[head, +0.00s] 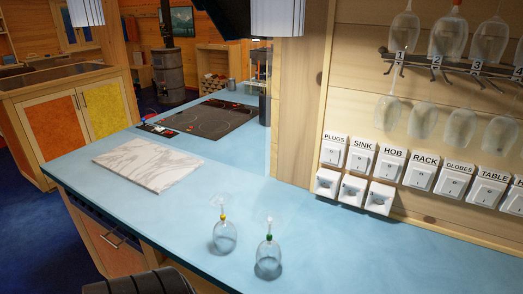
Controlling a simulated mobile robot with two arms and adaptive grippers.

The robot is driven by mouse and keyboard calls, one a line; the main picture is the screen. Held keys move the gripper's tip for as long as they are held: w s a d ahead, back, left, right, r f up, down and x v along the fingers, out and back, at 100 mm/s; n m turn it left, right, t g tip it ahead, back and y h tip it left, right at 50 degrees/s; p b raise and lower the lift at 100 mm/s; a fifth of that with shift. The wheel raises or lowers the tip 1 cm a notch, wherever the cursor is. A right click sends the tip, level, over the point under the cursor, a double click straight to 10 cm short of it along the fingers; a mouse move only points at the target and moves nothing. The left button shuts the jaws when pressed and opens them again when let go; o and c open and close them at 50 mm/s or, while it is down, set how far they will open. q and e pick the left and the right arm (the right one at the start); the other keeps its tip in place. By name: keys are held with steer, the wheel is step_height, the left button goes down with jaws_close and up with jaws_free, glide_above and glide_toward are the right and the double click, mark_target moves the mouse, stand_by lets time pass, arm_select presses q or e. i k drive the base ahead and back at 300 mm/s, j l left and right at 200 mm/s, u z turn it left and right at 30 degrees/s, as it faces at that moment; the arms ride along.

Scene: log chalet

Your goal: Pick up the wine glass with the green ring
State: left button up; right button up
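The wine glass with the green ring (268,261) stands upside down on the blue counter, its bowl down and its foot up. The green ring sits on its stem just above the bowl. A second wine glass with a yellow ring (224,239) stands upside down close to its left and slightly farther back. The two look apart, with a small gap between the bowls. Neither of my grippers shows in the head view.
The blue counter (330,250) is clear right of the glasses. A marbled white board (148,162) lies to the left, with a black hob (212,119) beyond. Labelled switches (424,173) line the wall at right, below a numbered rack (430,62) with several hanging glasses.

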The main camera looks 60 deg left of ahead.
mark_target(269, 254)
steer(key=u, duration=1.7)
